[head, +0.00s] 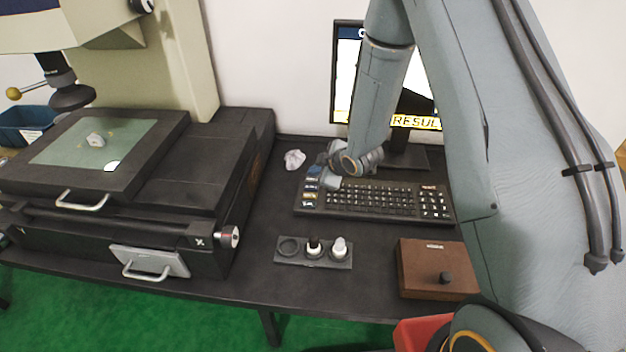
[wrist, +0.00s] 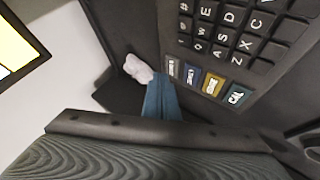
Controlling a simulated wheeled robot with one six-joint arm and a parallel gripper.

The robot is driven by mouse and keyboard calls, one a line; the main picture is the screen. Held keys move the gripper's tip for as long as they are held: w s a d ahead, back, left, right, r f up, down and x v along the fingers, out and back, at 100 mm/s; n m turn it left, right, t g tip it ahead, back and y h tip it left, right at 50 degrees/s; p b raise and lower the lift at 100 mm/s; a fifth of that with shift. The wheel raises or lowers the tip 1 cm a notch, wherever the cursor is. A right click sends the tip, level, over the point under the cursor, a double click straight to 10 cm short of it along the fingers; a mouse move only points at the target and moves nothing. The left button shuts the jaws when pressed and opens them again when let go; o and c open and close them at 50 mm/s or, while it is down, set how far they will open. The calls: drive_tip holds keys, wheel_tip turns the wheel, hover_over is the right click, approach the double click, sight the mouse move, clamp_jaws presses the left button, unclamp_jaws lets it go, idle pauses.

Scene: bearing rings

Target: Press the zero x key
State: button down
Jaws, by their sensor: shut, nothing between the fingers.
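The black keyboard (head: 385,199) lies on the dark bench, with a column of coloured function keys (head: 310,187) down its left end. In the wrist view these keys are grey, blue (wrist: 191,75), yellow (wrist: 210,85) and teal (wrist: 237,96); the teal one seems to read CAL. The other labels are too small to read, so I cannot tell which is zero x. My gripper (head: 329,181) is shut and empty, over or close beside this column in the head view. Its blue-grey fingers (wrist: 160,97) show beside the keys in the wrist view. Contact cannot be made out.
A monitor (head: 345,75) stands behind the keyboard. A crumpled white cloth (head: 294,159) lies left of it. A holder (head: 288,250) with small fittings and a brown box (head: 436,270) sit in front. A large measuring machine (head: 130,185) fills the left.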

sight(315, 182)
drive_tip(key=shift+f, duration=0.15)
drive_tip(key=shift+f+b, duration=0.3)
drive_tip(key=shift+f, duration=0.3)
idle(0.8)
drive_tip(key=shift+r, duration=0.75)
drive_tip(key=shift+r+p, duration=0.1)
drive_tip(key=shift+p, duration=0.2)
drive_tip(key=shift+r+p, duration=1.65)
drive_tip(key=shift+r, duration=0.75)
